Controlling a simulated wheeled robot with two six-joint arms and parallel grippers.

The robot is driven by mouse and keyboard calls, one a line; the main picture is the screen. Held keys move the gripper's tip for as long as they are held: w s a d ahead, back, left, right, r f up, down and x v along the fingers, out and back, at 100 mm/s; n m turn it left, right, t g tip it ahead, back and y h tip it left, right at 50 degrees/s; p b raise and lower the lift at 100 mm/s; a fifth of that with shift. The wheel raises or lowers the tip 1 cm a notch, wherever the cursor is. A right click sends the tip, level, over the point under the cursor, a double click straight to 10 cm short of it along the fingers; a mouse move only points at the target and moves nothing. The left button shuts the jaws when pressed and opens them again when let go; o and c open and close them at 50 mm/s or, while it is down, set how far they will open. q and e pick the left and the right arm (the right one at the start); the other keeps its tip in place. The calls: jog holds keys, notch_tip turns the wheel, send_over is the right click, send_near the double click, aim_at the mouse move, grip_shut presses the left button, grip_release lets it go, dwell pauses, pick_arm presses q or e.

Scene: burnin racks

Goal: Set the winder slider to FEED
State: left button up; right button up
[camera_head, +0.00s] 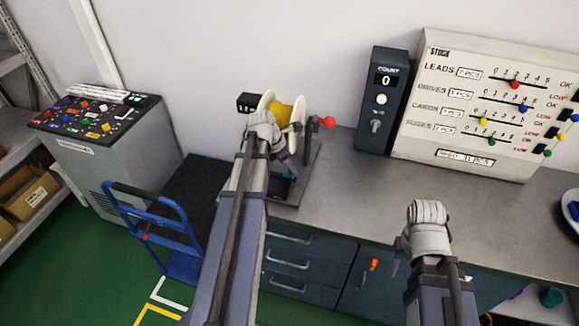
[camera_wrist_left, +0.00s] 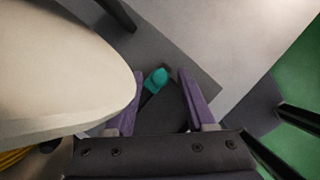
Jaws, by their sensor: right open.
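The winder stands on the bench with a white-flanged spool (camera_head: 297,122) of yellow wire, a red crank knob (camera_head: 327,122) and a dark base plate (camera_head: 310,165). Its teal slider knob (camera_head: 289,173) sits low on the base, partly hidden by my left arm. In the left wrist view the teal knob (camera_wrist_left: 156,77) lies between and beyond the purple fingertips, with space on both sides. My left gripper (camera_wrist_left: 160,73) is open and empty, close beside the spool. No FEED marking is readable. My right gripper (camera_head: 394,267) is open, over the bench's front edge, away from the winder.
The spool flange (camera_wrist_left: 60,65) fills the left of the wrist view, close to the left finger. A counter box (camera_head: 386,98) and stock board (camera_head: 470,105) stand at the back right. A blue cart (camera_head: 150,210) stands left of the bench. The bench middle (camera_head: 400,190) is clear.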

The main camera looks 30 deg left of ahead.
pick_arm(q)
grip_shut()
dwell(1.2)
